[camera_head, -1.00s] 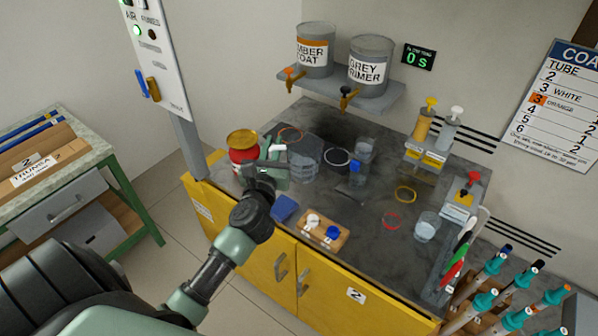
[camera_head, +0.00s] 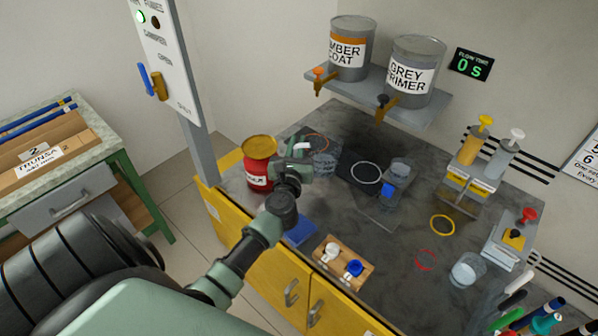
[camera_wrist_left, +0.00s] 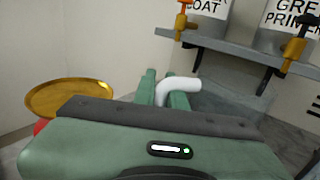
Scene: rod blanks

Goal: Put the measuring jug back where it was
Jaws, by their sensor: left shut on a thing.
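The measuring jug (camera_head: 323,163) is a clear vessel with a white handle, at the back left of the dark counter. My left gripper (camera_head: 299,156) is shut on the handle, which shows as a white hook between the fingers in the left wrist view (camera_wrist_left: 180,88). An orange ring mark (camera_head: 316,138) lies on the counter at the jug, partly hidden behind it. I cannot tell whether the jug's base touches the counter or hangs just above it. My right gripper is not in view.
A red can with a yellow lid (camera_head: 259,165) stands close left of my left gripper. A white ring mark (camera_head: 366,173) and a clear beaker (camera_head: 400,171) are to the right. A shelf with two paint tins (camera_head: 376,84) overhangs the back. A blue pad (camera_head: 300,232) lies in front.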

